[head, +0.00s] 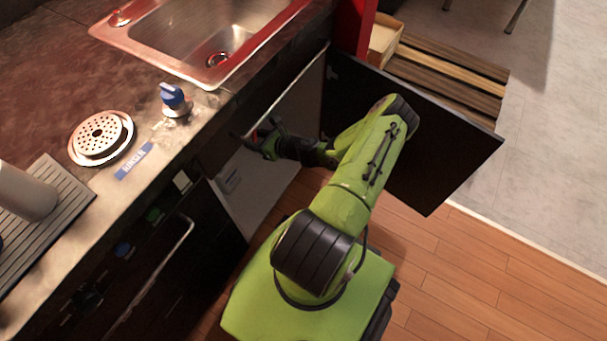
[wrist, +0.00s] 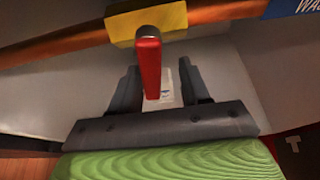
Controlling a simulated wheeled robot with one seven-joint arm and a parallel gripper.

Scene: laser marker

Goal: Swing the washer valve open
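The washer valve (wrist: 165,22) shows in the wrist view as a yellow body on a copper pipe (wrist: 60,44). Its red lever (wrist: 150,65) points from the body toward my gripper, across the pipe. My gripper (wrist: 160,85) is open, with one dark finger on each side of the lever. Gaps show between the lever and both fingers, so it is not clamped. A blue label (wrist: 305,6), partly cut off, sits by the pipe at the top right. In the head view my gripper (head: 262,140) reaches into the cabinet under the counter, and the valve is mostly hidden.
The cabinet door (head: 450,155) stands open to the right of my arm. Above are the counter with a sink (head: 215,35), a blue-knobbed fitting (head: 173,97) and a round rinser (head: 100,135). A bar handle (head: 160,270) is on the front at left. Wooden floor (head: 480,270) is clear at lower right.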

